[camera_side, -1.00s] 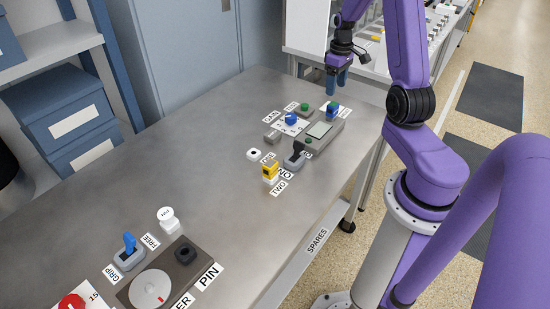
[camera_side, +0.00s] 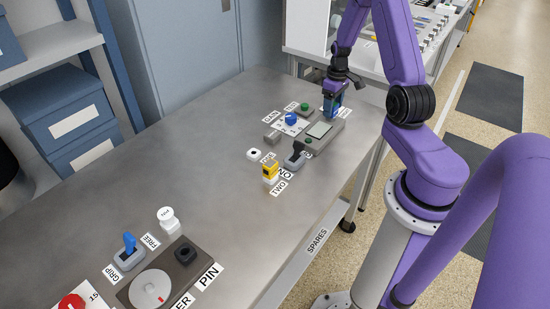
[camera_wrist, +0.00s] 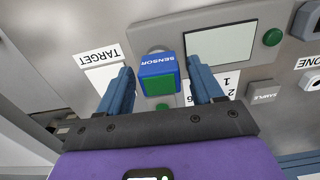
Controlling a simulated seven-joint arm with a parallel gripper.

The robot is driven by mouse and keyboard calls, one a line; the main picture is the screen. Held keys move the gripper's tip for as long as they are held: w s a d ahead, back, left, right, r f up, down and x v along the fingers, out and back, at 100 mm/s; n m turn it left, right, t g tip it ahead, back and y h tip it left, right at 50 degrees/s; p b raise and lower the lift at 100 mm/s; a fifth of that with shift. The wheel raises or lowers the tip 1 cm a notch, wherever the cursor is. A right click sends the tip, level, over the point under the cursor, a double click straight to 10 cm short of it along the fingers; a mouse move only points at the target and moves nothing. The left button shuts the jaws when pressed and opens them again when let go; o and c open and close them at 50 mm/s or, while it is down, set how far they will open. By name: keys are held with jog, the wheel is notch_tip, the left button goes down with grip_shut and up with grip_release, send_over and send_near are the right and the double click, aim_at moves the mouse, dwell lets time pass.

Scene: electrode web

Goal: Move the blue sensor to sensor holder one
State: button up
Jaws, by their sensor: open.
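The blue sensor (camera_wrist: 157,67) has a blue face lettered SENSOR and a green face in the wrist view. It sits at the grey instrument panel, beside the TARGET label. My gripper (camera_wrist: 159,68) is open, with one blue finger on each side of the sensor and visible gaps between. In the side view my gripper (camera_side: 335,106) is down at the table's far end and largely hides the sensor. A grey holder (camera_side: 295,160) stands beside the yellow sensor; its label is partly hidden.
The grey panel with a screen (camera_side: 319,130) lies close to my gripper. A yellow sensor (camera_side: 270,170) stands near the TWO label. A blue knob (camera_side: 291,118) and a green button (camera_side: 305,107) are nearby. The middle of the table is clear.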

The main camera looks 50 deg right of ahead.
jog(key=c, duration=1.1)
jog(key=shift+o, duration=0.2)
jog(key=shift+r, duration=0.7)
jog(key=shift+r, duration=1.2)
jog(key=shift+a, duration=0.1)
jog(key=w+a+r+n, duration=0.1)
jog(key=w+a+n, duration=0.2)
jog(key=a, duration=1.1)
jog(key=w+a+r+n, duration=0.1)
jog(key=w+a+n, duration=0.2)
jog(key=w+a, duration=0.5)
jog(key=a, duration=0.6)
jog(key=shift+w+a, duration=0.15)
jog(key=shift+w, duration=0.2)
